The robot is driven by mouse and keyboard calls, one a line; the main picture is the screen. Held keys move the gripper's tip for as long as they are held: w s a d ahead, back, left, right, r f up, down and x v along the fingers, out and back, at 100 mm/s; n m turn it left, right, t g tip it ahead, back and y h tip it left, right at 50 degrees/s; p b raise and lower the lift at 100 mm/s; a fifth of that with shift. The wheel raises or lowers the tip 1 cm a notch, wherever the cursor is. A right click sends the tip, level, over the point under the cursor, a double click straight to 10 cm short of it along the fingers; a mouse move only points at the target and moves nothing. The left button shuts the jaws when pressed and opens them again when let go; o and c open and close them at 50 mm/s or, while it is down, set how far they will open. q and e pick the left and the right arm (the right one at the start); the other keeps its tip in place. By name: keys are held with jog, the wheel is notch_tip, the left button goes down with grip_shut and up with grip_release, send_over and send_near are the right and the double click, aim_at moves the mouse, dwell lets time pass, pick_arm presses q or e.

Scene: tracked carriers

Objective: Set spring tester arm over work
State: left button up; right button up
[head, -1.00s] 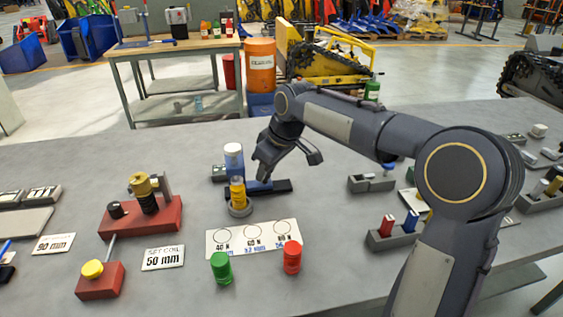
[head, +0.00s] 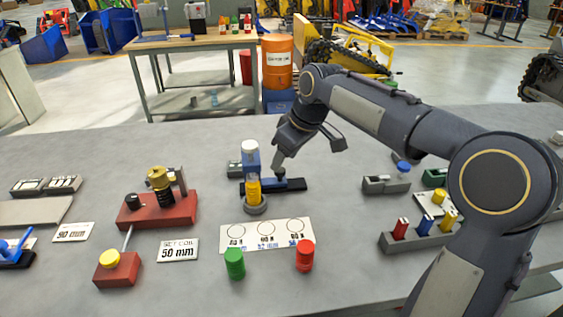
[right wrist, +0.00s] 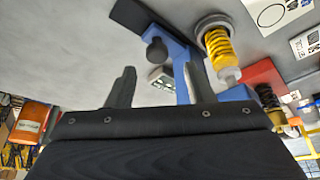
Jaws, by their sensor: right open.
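The spring tester stands at mid-table: a blue post (head: 251,160) with a white cap, and a low blue arm (head: 270,186) beside a black bar (head: 295,184). A yellow spring (head: 254,188) stands upright on a round grey seat (head: 256,207) in front of the post. In the right wrist view the spring (right wrist: 217,46), the blue arm (right wrist: 170,35) and a dark round knob (right wrist: 157,51) show beyond the fingers. My right gripper (head: 310,156) is open and empty, just above and behind the blue arm. Contact with the knob cannot be told. My left gripper is out of view.
A white card (head: 266,235) with three circles lies in front, with a green cylinder (head: 234,264) and a red cylinder (head: 305,256) at its near edge. A red block (head: 160,212) with a spring stands left. Grey holders (head: 386,184) stand right. Bare table lies behind the tester.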

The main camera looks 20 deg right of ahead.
jog(key=shift+v, duration=1.8)
jog(key=s+r+m+p, duration=0.2)
jog(key=s+p, duration=0.1)
jog(key=s, duration=0.5)
jog(key=s+r+m+p, duration=0.2)
jog(key=s+p, duration=0.2)
jog(key=s, duration=0.3)
jog(key=s+a+f+m+p, duration=0.1)
jog(key=s+f+m+p, duration=0.1)
jog(key=s, duration=0.4)
jog(key=s+a+f+m+t+y+p, duration=0.1)
jog(key=s+f+m+p, duration=0.1)
jog(key=s, duration=0.5)
jog(key=shift+a+f+t, duration=0.3)
jog(key=shift+a+f, duration=0.1)
jog(key=shift+f, duration=0.4)
